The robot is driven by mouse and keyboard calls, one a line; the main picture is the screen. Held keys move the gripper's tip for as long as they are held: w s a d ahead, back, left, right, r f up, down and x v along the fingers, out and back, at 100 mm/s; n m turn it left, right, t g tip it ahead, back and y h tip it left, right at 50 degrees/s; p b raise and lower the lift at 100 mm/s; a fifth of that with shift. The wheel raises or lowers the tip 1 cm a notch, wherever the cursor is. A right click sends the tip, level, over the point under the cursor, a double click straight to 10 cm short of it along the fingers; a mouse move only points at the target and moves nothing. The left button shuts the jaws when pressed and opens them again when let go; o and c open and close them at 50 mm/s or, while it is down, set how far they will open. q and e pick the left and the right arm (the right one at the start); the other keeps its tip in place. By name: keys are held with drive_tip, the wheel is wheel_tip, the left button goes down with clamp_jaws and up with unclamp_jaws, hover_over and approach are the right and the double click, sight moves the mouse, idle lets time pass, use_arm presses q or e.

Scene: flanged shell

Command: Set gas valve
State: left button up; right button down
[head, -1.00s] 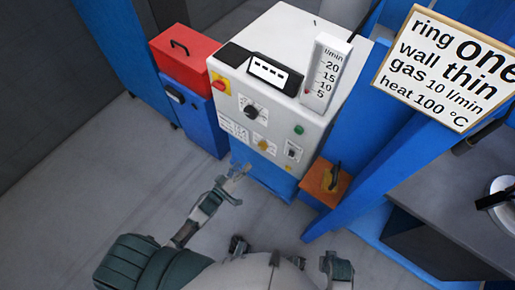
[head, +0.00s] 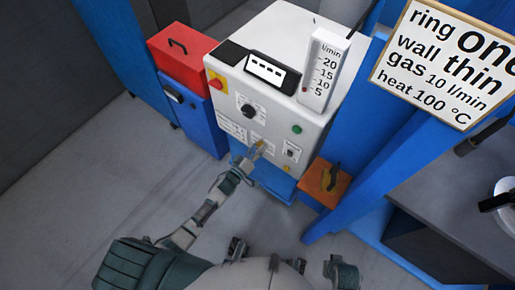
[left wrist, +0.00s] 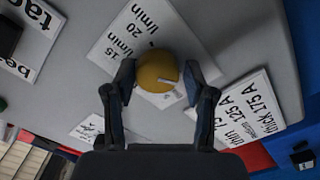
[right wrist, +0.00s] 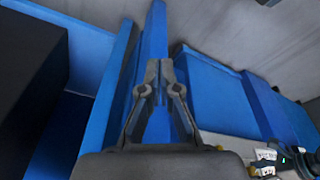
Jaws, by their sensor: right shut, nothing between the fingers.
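The yellow gas knob (left wrist: 158,72) sits on the white machine's front panel (head: 270,118), with a white pointer mark and a dial label reading 15 and 20 l/min. My left gripper (left wrist: 158,80) is open, one finger on each side of the knob; I cannot tell whether they touch it. In the head view my left gripper (head: 248,160) is at the panel's lower part and partly covers the knob. The l/min gauge (head: 322,72) on the machine has its red marker near 5. My right gripper (right wrist: 160,75) is shut and empty, away from the panel.
A sign (head: 445,65) reads gas 10 l/min. The panel also has a black knob (head: 248,111), a green button (head: 297,129) and a red-yellow switch (head: 215,82). A red box (head: 180,55) stands left, an orange box (head: 325,185) right. Blue posts and a grey table (head: 450,200) stand at right.

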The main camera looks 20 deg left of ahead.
use_arm(q)
drive_tip(key=shift+d, duration=0.35)
drive_tip(key=c, duration=0.6)
drive_tip(key=shift+a+m, duration=0.35)
drive_tip(key=shift+m, duration=0.15)
use_arm(e)
drive_tip(key=s+p+x, duration=0.1)
drive_tip(key=p+x, duration=0.1)
drive_tip(key=x, duration=0.3)
use_arm(q)
drive_tip(key=m+b, duration=0.1)
drive_tip(key=m, duration=2.2)
drive_tip(key=shift+s+d+f+b, duration=0.1)
drive_tip(key=shift+f+b, duration=0.05)
drive_tip(key=shift+b, duration=0.25)
use_arm(e)
drive_tip(key=v, duration=0.2)
drive_tip(key=w+v, duration=0.1)
drive_tip(key=v, duration=0.1)
drive_tip(key=shift+d+r, duration=0.15)
